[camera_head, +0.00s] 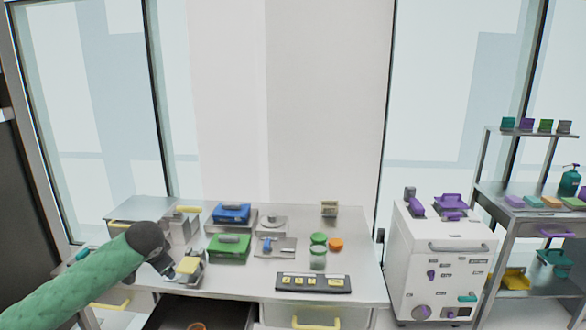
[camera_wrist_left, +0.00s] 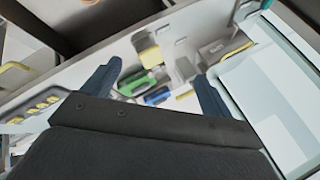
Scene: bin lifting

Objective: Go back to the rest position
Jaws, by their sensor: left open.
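My left arm, in a green sleeve, comes in from the lower left of the head view. Its gripper (camera_head: 163,266) is over the left part of the white table, beside a grey device with a yellow top (camera_head: 188,265). In the left wrist view the two dark fingers of my left gripper (camera_wrist_left: 157,88) stand wide apart with nothing between them up close. Beyond them, farther off, lie the green box (camera_wrist_left: 138,84) and the blue box (camera_wrist_left: 158,97). My right gripper is in neither view.
The white table (camera_head: 350,265) holds a blue box (camera_head: 231,213), a green box (camera_head: 228,248), jars (camera_head: 318,258) and a black panel (camera_head: 313,283). An open drawer (camera_head: 200,312) is below. A white cabinet (camera_head: 440,265) and a shelf rack (camera_head: 520,215) stand at the right.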

